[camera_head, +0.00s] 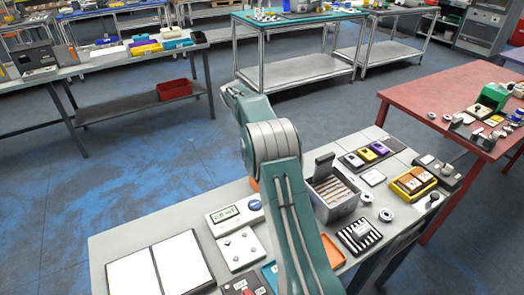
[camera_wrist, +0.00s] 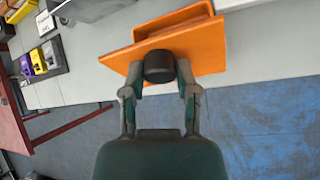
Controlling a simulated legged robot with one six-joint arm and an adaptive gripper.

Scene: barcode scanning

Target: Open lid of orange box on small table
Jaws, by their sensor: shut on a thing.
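The orange box's lid (camera_wrist: 205,50) is a flat orange plate with a dark round knob (camera_wrist: 160,67) in the wrist view. My gripper (camera_wrist: 159,76) has its two fingers on either side of the knob and is shut on it. Another orange part (camera_wrist: 180,18), apparently of the box, shows just beyond the lid. I cannot tell whether lid and box touch. In the head view my arm hides most of the box; only a small orange patch (camera_head: 253,184) shows beside the arm. My fingers are hidden there.
The small grey table (camera_head: 110,245) bears a white meter (camera_head: 236,214), an open notebook (camera_head: 160,268), a bin with dividers (camera_head: 333,197) and an orange tray (camera_head: 330,250). A red table (camera_head: 425,88) stands to the right. The blue floor (camera_head: 130,165) to the left is free.

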